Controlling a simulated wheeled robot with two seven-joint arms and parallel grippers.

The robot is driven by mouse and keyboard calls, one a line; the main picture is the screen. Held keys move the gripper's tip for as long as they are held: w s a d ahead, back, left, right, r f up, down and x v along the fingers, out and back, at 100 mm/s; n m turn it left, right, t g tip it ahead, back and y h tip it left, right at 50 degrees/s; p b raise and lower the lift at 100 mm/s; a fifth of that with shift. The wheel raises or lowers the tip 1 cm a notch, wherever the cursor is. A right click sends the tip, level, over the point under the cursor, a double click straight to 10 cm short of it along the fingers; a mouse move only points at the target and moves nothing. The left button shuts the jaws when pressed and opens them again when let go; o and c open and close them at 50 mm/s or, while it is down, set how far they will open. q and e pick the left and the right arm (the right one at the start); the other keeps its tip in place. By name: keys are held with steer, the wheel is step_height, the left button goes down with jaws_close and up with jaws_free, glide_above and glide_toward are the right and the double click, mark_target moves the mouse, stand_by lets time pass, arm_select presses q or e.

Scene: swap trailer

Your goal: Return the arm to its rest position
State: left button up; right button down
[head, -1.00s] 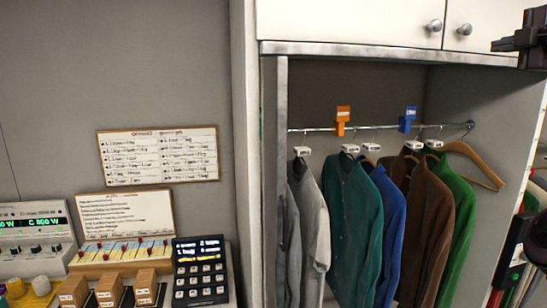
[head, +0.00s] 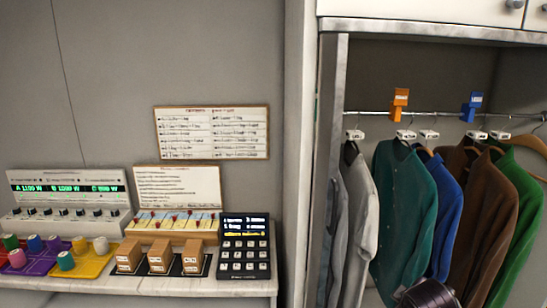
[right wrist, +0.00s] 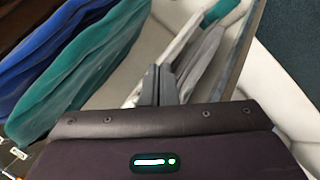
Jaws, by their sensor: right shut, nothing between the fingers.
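My right gripper (right wrist: 158,84) shows in the right wrist view with its two dark fingers together and nothing between them. It is beside the hanging clothes, with grey garments just beyond the fingertips and teal and blue ones to the left. In the head view, a dark rounded part of my right arm (head: 428,294) shows at the bottom edge, in front of the clothes. My left gripper is not in view.
An open wardrobe holds a rail (head: 440,114) with several garments, including a teal shirt (head: 405,215), and orange (head: 399,103) and blue (head: 471,107) tags. On the left, a counter (head: 200,287) carries a keypad (head: 245,245), small boxes (head: 160,255) and colored spools (head: 66,260).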

steer(key=s+a+f+m+g+y, duration=0.1)
steer(key=s+a+f+m, duration=0.2)
steer(key=s, duration=0.5)
steer(key=s+a+f+m+g+y, duration=0.15)
steer(key=s+a, duration=0.25)
steer(key=s, duration=0.4)
steer(key=s+a+f+m+g+y, duration=0.1)
steer(key=s+a+f+g, duration=0.2)
steer(key=s, duration=0.5)
step_height(320, 180, down, 34)
steer(key=s+r+b, duration=0.1)
steer(key=s+b, duration=0.1)
steer(key=s+d+f+g+b, duration=0.1)
steer(key=s+d+f, duration=0.1)
steer(key=s+f, duration=1.7)
steer(key=shift+d+h, duration=0.35)
steer(key=shift+s, duration=0.15)
